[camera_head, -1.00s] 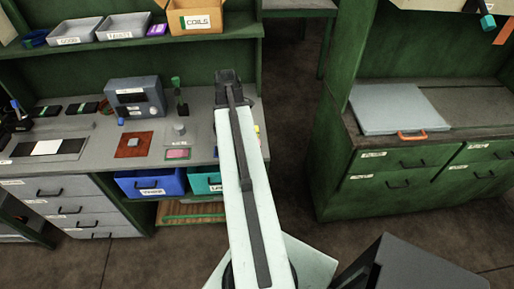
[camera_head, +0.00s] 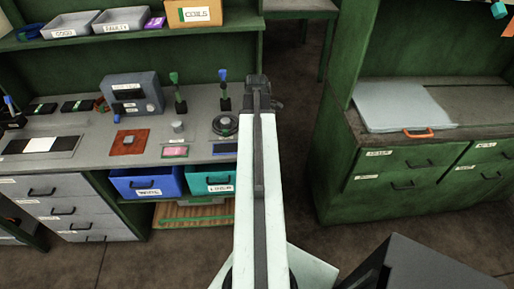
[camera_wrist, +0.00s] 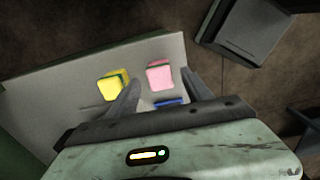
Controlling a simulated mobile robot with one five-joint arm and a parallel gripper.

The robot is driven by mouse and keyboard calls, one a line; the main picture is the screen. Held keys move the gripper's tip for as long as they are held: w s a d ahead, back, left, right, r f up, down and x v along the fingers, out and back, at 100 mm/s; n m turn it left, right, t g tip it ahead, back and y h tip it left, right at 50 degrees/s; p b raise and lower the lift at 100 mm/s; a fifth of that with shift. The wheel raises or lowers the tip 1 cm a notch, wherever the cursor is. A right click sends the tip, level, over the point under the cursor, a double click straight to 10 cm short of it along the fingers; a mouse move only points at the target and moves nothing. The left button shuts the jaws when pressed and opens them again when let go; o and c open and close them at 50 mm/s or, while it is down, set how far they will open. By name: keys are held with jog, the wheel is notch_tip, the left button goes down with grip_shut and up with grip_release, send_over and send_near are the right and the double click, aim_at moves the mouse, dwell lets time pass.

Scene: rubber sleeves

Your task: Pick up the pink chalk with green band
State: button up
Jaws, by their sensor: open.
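In the wrist view the pink chalk with green band (camera_wrist: 160,75) is a small pink block with a dark green edge, on the grey counter (camera_wrist: 60,105) near its edge. My gripper (camera_wrist: 162,78) is open, its two fingers on either side of the pink chalk in the picture; I cannot tell how high above it they are. A yellow block with a green band (camera_wrist: 113,85) lies to the left, beside the left finger. A blue block (camera_wrist: 168,102) is partly hidden by my gripper's body. In the head view my arm hides these blocks.
On the counter in the head view stand a round dark dial-like piece (camera_head: 225,124), a blue-topped post (camera_head: 224,90), a green-topped post (camera_head: 179,92) and a grey instrument box (camera_head: 133,95). Blue (camera_head: 147,182) and teal (camera_head: 209,179) bins sit below. Floor lies right of the counter.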

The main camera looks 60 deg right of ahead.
notch_tip(320, 180, down, 3)
jog(key=shift+r+b, duration=0.2)
jog(key=shift+b, duration=0.4)
jog(key=shift+r, duration=0.2)
grip_shut()
notch_tip(320, 180, up, 10)
jog(key=p, duration=1)
jog(key=shift+r+p, duration=0.15)
jog(key=shift+p, duration=0.2)
